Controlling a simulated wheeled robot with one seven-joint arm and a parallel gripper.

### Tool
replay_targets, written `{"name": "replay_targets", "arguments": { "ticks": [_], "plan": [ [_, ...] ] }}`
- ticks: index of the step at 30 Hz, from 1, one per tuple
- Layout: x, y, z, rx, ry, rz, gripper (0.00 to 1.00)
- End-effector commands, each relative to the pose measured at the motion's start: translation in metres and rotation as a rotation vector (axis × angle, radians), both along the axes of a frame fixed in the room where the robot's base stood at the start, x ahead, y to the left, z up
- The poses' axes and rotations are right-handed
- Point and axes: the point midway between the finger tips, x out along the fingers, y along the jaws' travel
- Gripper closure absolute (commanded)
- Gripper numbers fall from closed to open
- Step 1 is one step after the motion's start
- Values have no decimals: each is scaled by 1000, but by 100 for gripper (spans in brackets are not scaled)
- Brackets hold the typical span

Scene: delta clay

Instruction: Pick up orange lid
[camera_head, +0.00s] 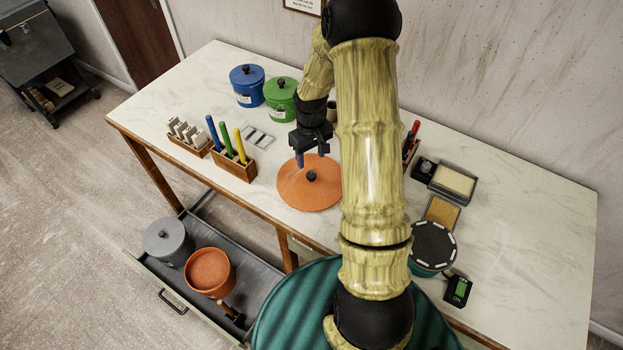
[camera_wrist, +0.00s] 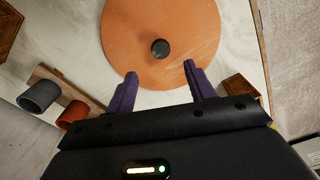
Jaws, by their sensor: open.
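The orange lid (camera_head: 300,191) is a flat round disc with a small black knob (camera_head: 311,175) in its middle. It lies on the white table, towards its front edge. My gripper (camera_head: 312,161) is above the lid's far side, pointing down, open and empty. In the wrist view the lid (camera_wrist: 190,30) fills the upper middle, and its knob (camera_wrist: 160,48) shows beyond the two purple fingers of my gripper (camera_wrist: 158,82). The knob lies roughly in line with the gap between the fingertips, and nothing is between them. My arm hides part of the table to the right of the lid.
A wooden holder (camera_head: 234,167) with coloured tools stands left of the lid. Blue (camera_head: 247,84) and green (camera_head: 281,98) lidded pots stand behind. An open drawer (camera_head: 255,268) below the front edge holds a grey pot (camera_head: 167,240) and an open orange pot (camera_head: 209,271).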

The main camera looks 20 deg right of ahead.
Motion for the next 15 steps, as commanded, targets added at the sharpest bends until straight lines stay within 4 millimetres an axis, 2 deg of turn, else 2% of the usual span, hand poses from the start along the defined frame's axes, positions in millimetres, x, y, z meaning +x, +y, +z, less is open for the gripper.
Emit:
{"name": "replay_targets", "arguments": {
  "ticks": [3,6,15],
  "plan": [
    [-1,0,-14,0,3,-1,46],
    [0,0,-19,0,0,-1,46],
    [0,0,-20,0,0,-1,46]
  ]
}}
